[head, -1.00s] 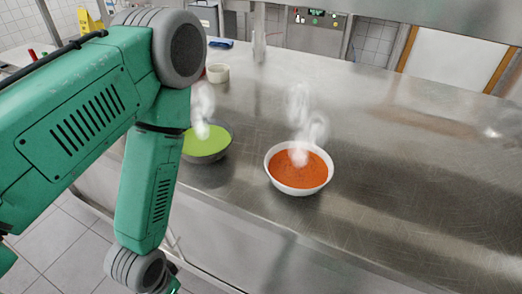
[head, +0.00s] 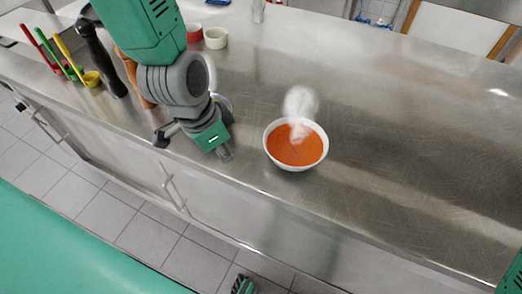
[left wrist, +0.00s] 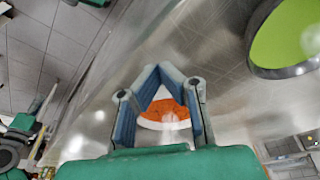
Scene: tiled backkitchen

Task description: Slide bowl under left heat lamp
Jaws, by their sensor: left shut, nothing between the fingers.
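A white bowl of orange soup (head: 296,147) stands upright on the steel counter, steaming. My left gripper (head: 224,152) is shut and empty, to the left of this bowl and apart from it in the head view. In the left wrist view the fingertips (left wrist: 168,72) come together, with the orange soup bowl (left wrist: 163,113) showing between and beyond the fingers. No heat lamp is recognisable. My right gripper is not in view.
The steel counter (head: 400,150) is clear right of the orange soup bowl. Utensils with red, green and yellow handles (head: 66,60) stand at the left, near a dark pepper mill (head: 102,58). A white cup (head: 215,38) and a red one (head: 194,33) stand behind my arm.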

